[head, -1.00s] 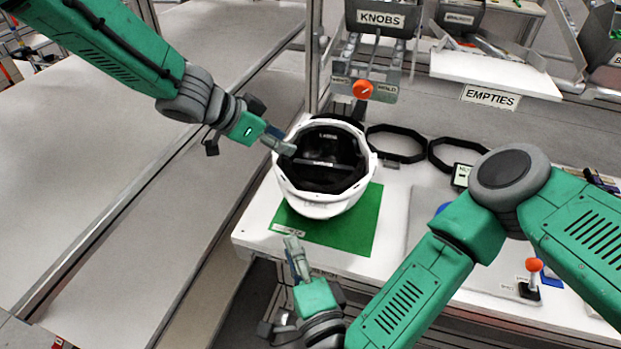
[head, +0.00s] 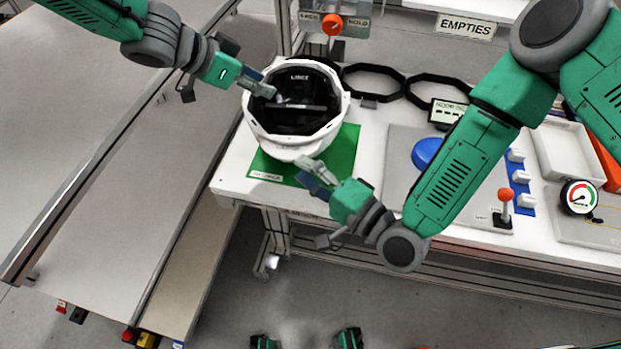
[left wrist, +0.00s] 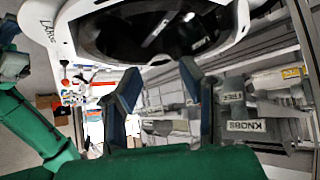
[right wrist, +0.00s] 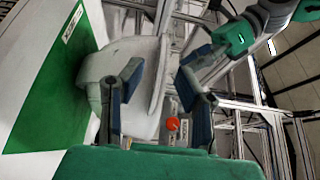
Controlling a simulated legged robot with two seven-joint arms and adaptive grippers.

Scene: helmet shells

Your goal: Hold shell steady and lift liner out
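The white helmet shell (head: 290,146) sits open side up on the green mat (head: 345,152). The black liner (head: 300,120) is inside it, with a "LARGE" label at the back. My left gripper (head: 264,90) is open at the shell's left rim, its fingertips reaching over the opening. In the left wrist view the shell (left wrist: 65,25) lies just past the spread fingers (left wrist: 158,80). My right gripper (head: 308,171) is open at the shell's near right side. In the right wrist view the shell wall (right wrist: 145,60) shows between and behind its fingers (right wrist: 160,85); I cannot tell whether they touch.
Black rings (head: 374,82) lie behind the shell. An orange knob (head: 332,25) is on a post panel behind. A grey board with a blue button (head: 428,152) and a red-topped lever (head: 505,195) is to the right. A conveyor-like surface (head: 90,120) runs along the left.

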